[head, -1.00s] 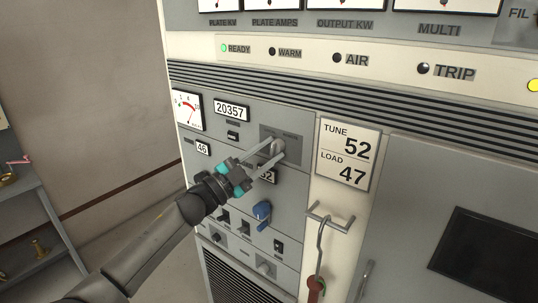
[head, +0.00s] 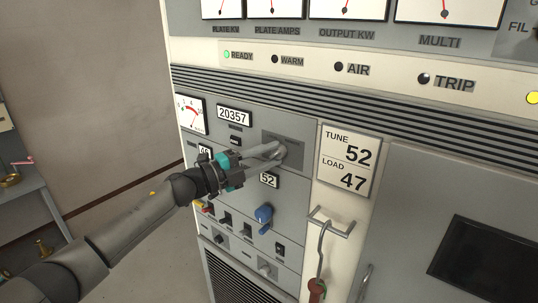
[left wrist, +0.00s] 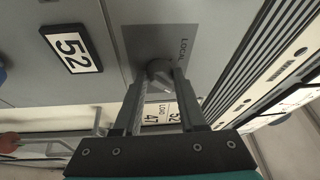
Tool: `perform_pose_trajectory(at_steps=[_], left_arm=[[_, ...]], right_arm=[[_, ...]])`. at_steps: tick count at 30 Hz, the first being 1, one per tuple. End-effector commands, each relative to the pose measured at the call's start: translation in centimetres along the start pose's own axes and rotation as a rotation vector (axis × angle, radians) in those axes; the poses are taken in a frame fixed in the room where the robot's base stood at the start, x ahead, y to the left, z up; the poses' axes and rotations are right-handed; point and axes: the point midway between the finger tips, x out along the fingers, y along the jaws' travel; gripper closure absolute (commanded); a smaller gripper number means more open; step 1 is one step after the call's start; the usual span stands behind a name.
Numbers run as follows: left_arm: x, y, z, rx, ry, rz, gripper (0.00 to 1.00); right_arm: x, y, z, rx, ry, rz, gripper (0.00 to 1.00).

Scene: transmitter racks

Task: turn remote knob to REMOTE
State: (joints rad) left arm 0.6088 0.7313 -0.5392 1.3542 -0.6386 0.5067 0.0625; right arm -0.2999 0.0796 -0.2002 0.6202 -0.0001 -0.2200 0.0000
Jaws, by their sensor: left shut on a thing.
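The remote knob (head: 279,151) is a grey knob on a darker grey square plate (head: 296,141) on the rack's front panel. In the left wrist view the knob (left wrist: 159,72) sits between my left gripper's two fingers, and the word LOCAL shows on the plate (left wrist: 181,40) beside it. My left gripper (head: 274,150) is shut on the knob, reaching it from the left. The other label on the plate is too small or hidden to read. My right gripper is not in view.
A blue knob (head: 263,213) and several small switches lie below on the panel. A hook with a red-ended rod (head: 319,255) hangs at the right, below the TUNE/LOAD card (head: 347,160). A shelf (head: 30,195) stands at far left. Open floor lies between.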

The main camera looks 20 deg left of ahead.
Motion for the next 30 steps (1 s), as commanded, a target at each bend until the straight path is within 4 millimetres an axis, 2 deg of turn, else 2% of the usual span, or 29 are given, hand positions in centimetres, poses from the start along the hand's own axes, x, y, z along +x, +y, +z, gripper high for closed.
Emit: perform_pose_trajectory(at_steps=[13,14,15,21,30], left_arm=[[0.0,-0.04,0.04,0.015,-0.001,0.004,1.0],[0.0,-0.04,0.03,0.015,-0.001,0.004,0.58],[0.0,-0.04,0.03,0.015,0.0,0.004,0.54],[0.0,-0.04,0.01,0.013,0.0,0.004,0.31],[-0.14,0.0,0.01,0.011,0.0,0.004,0.3]], right_arm=[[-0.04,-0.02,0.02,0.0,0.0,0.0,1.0],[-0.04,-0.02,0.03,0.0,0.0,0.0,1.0],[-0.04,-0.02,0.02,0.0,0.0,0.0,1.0],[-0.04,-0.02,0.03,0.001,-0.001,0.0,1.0],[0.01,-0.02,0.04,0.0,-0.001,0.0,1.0]])
